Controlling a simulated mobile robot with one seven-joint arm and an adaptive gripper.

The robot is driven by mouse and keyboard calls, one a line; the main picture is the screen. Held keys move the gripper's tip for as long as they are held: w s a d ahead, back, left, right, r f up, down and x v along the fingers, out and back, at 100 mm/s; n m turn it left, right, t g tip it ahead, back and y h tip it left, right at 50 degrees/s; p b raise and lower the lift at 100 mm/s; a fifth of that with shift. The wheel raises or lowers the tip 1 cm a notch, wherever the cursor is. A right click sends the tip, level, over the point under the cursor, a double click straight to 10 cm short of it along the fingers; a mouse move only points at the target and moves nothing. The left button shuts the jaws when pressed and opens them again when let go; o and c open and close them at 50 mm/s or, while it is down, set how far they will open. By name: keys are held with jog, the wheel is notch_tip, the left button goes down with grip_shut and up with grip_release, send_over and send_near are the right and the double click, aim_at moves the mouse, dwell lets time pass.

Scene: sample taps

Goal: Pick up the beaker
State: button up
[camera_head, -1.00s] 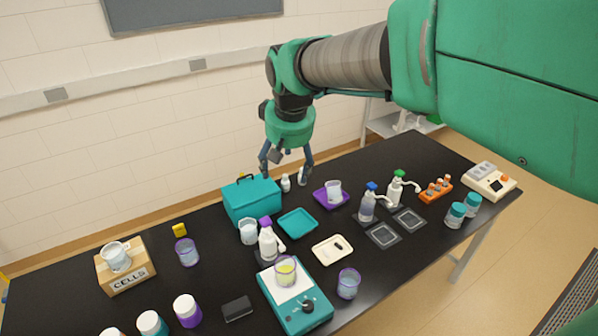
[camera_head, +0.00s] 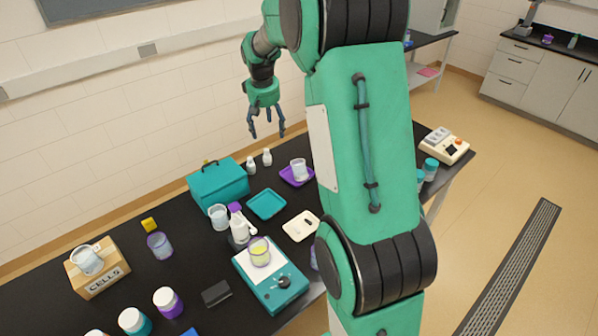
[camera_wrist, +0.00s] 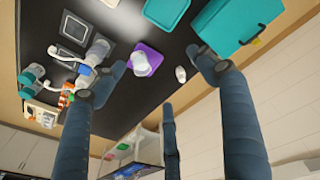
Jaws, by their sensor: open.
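Several beakers stand on the black table. A clear one (camera_head: 299,168) is in the purple tray (camera_head: 284,175) and also shows in the wrist view (camera_wrist: 142,66). Another (camera_head: 218,217) is in front of the teal case, one holding yellow liquid (camera_head: 260,252) is on the teal stirrer, a purple-tinted one (camera_head: 160,245) stands at the left, and one (camera_head: 88,261) is on the CELLS box. I cannot tell which one is meant. My gripper (camera_head: 267,133) is open and empty, above the back of the table near the case and purple tray. My arm hides the table's right part.
The teal case (camera_head: 220,185) stands at the back edge, with two small white bottles (camera_head: 259,163) beside it. A teal tray (camera_head: 266,204), a white spray bottle (camera_head: 239,225) and a white tray (camera_head: 301,226) crowd the middle. The wall is behind the table.

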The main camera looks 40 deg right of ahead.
jog(key=w+d+f+g+p, duration=0.1)
jog(key=w+d+f, duration=0.3)
jog(key=d+f, duration=0.6)
jog(key=p, duration=0.1)
send_near(299, 167)
jog(key=w+d+r, duration=0.2)
jog(key=w, duration=0.1)
jog(key=shift+a+f+m+g, duration=0.2)
jog(key=shift+a+m+g, duration=0.05)
jog(key=shift+m+g, duration=0.05)
jog(key=shift+f, duration=0.15)
notch_tip(299, 167, down, 8)
jog(key=shift+d, duration=0.4)
jog(key=shift+s+f, duration=0.2)
jog(key=shift+s+d+f+p, duration=0.1)
jog(key=shift+d+f+p, duration=0.1)
jog(key=shift+f, duration=1.05)
jog(key=shift+d+f+p, duration=0.1)
jog(key=shift+f+p, duration=0.1)
jog(key=shift+f, duration=1.05)
jog(key=shift+c, duration=0.5)
